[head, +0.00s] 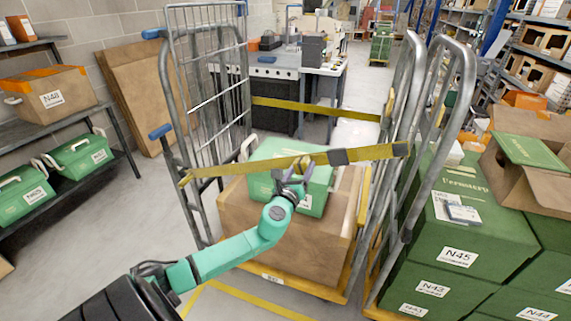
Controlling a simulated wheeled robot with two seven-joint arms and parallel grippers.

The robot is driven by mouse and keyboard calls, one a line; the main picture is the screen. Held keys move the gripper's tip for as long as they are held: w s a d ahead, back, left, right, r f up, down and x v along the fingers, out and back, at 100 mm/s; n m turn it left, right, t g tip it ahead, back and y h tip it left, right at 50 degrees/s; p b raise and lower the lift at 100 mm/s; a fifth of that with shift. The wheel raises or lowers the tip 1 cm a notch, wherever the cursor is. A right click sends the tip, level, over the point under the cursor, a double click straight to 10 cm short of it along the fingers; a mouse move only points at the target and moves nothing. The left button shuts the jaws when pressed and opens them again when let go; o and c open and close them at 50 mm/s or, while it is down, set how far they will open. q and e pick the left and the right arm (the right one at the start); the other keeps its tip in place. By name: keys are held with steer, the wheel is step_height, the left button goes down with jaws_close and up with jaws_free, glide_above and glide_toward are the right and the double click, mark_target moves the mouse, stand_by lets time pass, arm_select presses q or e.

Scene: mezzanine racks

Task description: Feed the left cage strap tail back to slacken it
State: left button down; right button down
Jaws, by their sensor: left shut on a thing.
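A yellow strap (240,166) runs across the front of the left roll cage (203,90), from its left frame to its right frame. A dark grey buckle (338,157) sits on the strap right of the middle, and a dark end piece (401,149) is at the right frame. My left gripper (298,168) is at the strap just left of the buckle, in front of the green crate. It is shut on the strap there, apparently on its tail; the fingertips are small and partly hide the hold. My right gripper is out of view.
Inside the cage, a green crate (263,152) sits on a large cardboard box (240,211). A second yellow strap (312,107) spans the cage's back. Green boxes (468,217) stack close on the right. Shelves with crates (81,157) stand left, with clear floor between.

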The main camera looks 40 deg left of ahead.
arm_select(q)
steer(key=shift+w+d+r, duration=0.15)
steer(key=shift+d+r, duration=0.1)
steer(key=shift+d, duration=0.2)
steer(key=shift+w+d+r, duration=0.15)
steer(key=shift+d+r, duration=0.1)
steer(key=shift+d, duration=0.2)
steer(key=shift+a+f, duration=0.1)
steer(key=shift+f, duration=0.05)
steer(key=shift+c, duration=2.1)
jaws_free()
steer(key=o, duration=0.3)
steer(key=shift+d, duration=0.3)
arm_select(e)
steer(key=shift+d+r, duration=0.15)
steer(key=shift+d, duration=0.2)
arm_select(q)
steer(key=shift+a, duration=0.1)
steer(key=b+v, duration=0.2)
steer(key=v, duration=1.2)
steer(key=shift+s, duration=0.3)
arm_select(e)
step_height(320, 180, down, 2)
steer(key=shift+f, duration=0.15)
